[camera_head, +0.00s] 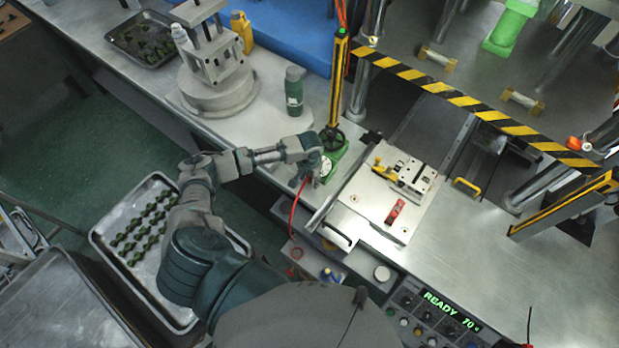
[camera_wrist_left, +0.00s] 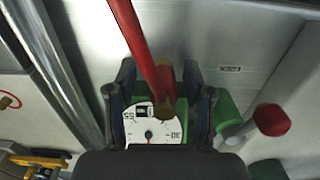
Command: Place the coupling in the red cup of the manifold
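My left gripper (camera_head: 308,173) reaches in over the green manifold (camera_head: 335,158) beside the press bed. In the left wrist view its two dark fingers (camera_wrist_left: 160,92) stand wide apart, with visible space inside both. A red hose (camera_wrist_left: 143,45) comes down from the top and ends in a brass-coloured coupling (camera_wrist_left: 165,107) that appears between the fingers; I see no finger pressing on it. Behind it are a white dial gauge (camera_wrist_left: 148,126) and green manifold body (camera_wrist_left: 226,108). A red rounded part (camera_wrist_left: 271,120) on a pale stem is at right; I cannot tell whether it is the red cup.
A yellow-black post (camera_head: 338,85) rises close behind the gripper. A green bottle (camera_head: 294,90) stands left of it. A metal fixture plate (camera_head: 372,205) lies to the right. A tray (camera_head: 125,212) of green parts is at lower left.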

